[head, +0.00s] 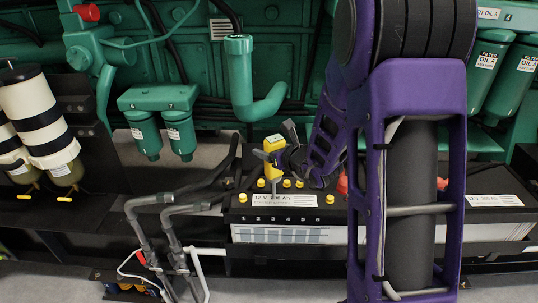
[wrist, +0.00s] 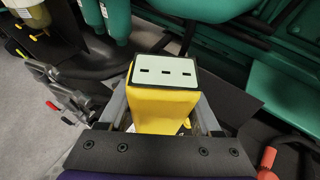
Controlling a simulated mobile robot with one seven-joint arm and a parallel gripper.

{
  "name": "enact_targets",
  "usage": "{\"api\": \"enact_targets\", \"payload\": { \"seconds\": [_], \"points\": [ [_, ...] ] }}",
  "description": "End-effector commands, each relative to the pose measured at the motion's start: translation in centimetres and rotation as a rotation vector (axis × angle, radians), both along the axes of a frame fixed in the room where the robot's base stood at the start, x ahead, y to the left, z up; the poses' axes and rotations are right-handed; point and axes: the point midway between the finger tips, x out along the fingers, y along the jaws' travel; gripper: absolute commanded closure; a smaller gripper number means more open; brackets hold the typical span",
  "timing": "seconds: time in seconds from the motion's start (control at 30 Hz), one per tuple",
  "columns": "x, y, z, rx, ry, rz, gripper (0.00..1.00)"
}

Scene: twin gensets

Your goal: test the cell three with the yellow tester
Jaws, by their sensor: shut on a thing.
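The yellow tester (head: 274,143) is upright above the black battery (head: 283,200) marked "12 V" in the head view. My gripper (head: 271,157) is shut on it. In the wrist view the tester (wrist: 163,108) sits between the two grey fingers of my gripper (wrist: 161,116), and its pale display shows three dashes. The battery carries a row of numbers, 1 to 6, and several yellow caps. The tester's thin lower end comes down among the caps, near the third position. I cannot tell whether it touches or enters a cell.
A red terminal cover (head: 343,183) and a second battery (head: 492,201) are at the right, partly behind my arm. The green engine (head: 180,60) with its filters (head: 181,138) rises close behind.

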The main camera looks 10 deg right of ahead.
Motion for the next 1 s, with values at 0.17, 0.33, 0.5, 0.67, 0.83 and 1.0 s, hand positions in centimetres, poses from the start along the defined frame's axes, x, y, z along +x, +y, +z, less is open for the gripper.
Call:
{"api": "enact_targets", "payload": {
  "seconds": [0.17,0.33,0.5,0.67,0.83,1.0],
  "points": [
    [1.9,-0.3,0.0,0.000,-0.003,0.002,1.00],
    [3.6,-0.7,-0.1,0.000,-0.002,0.000,1.00],
    [5.2,-1.1,-0.1,-0.001,-0.002,-0.001,1.00],
    [6.8,-1.4,-0.2,0.000,-0.003,0.000,1.00],
    [8.5,-1.7,0.0,0.000,-0.001,0.000,1.00],
    [10.1,-2.0,-0.2,0.000,-0.001,0.001,1.00]
  ]
}}
